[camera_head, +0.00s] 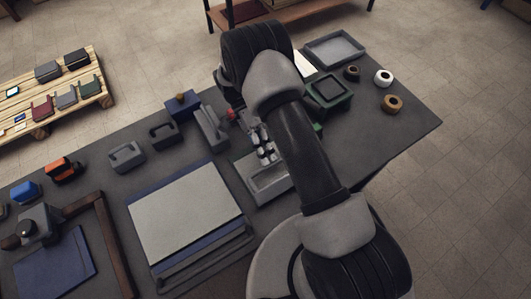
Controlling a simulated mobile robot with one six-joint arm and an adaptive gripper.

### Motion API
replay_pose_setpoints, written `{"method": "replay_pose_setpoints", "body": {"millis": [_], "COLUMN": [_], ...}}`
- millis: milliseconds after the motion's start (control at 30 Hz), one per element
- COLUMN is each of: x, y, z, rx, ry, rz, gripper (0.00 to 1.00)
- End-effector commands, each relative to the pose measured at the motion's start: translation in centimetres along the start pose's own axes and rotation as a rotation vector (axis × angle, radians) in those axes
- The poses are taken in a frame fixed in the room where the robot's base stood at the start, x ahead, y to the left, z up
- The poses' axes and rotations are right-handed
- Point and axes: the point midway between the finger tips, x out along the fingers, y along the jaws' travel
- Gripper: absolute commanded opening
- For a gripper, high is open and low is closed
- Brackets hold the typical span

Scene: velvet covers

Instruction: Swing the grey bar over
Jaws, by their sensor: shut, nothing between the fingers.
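A long dark grey bar (208,258) lies along the near edge of a flat pale grey panel (185,218) on the dark table. Whether the bar is hinged at an end cannot be seen. My arm crosses the picture to the right of the panel and bends at the top.
A grey tray (268,190) with small shiny pieces stands between panel and arm. Grey blocks (212,130) and a blue box (182,106) stand behind. A brown frame (113,245) and blue sheet (55,265) lie left. Tape rolls (392,103) sit right, beside clear tabletop.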

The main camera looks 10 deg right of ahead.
Motion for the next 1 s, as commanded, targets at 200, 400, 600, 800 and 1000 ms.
{"method": "replay_pose_setpoints", "body": {"millis": [200, 400, 600, 800, 1000], "x": [2.66, 2.67, 2.62, 2.53, 2.36], "y": [-0.10, -0.11, -0.08, 0.08, 0.14], "z": [-0.06, -0.09, -0.10, -0.04, 0.01], "rx": [-0.007, -0.008, -0.008, -0.008, -0.008], "ry": [-0.003, -0.002, -0.002, -0.001, -0.001], "rz": [0.053, 0.053, 0.053, 0.056, 0.054], "gripper": [0.00, 0.11, 0.24, 0.33, 0.33]}}
